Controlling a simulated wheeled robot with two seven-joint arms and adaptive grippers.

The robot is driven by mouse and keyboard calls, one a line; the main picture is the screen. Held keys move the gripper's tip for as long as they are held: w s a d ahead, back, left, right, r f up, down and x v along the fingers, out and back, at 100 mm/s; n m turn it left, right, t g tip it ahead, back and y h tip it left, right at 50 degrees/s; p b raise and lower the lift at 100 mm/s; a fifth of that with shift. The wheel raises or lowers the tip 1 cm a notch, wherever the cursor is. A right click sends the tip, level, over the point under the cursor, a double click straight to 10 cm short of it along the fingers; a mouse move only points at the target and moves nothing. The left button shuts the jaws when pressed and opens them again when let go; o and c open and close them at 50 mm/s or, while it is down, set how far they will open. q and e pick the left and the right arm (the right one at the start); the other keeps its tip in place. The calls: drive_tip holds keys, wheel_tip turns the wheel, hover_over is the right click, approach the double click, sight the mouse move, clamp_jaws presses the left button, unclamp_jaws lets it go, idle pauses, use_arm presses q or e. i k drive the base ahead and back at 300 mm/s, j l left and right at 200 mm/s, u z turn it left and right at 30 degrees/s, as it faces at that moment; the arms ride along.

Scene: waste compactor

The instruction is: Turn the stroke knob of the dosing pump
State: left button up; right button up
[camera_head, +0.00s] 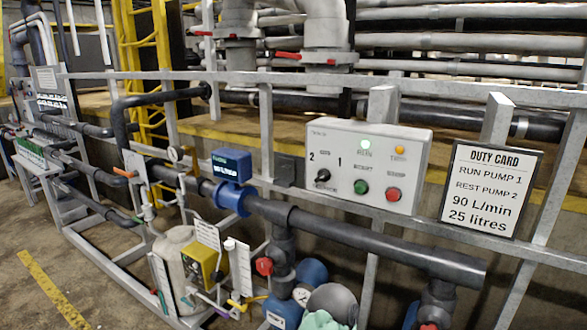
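A yellow box-shaped unit (202,262), which looks like the dosing pump, sits at the white tank (174,246) low in the left middle of the head view. A small dark round part shows low on its front, but it is too small to tell whether it is the stroke knob or where it points. A white label plate (207,234) stands above the unit and another upright plate (241,268) stands to its right. Neither of my grippers shows in the view.
A grey control box (366,165) has a lit green lamp, black selector, green button and red button. A duty card (491,189) hangs to its right. A thick dark pipe (370,240) and galvanised rails cross in front. Floor is clear at lower left.

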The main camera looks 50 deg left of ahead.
sight(192, 278)
drive_tip(key=k+j+u, duration=0.1)
drive_tip(key=u, duration=1.95)
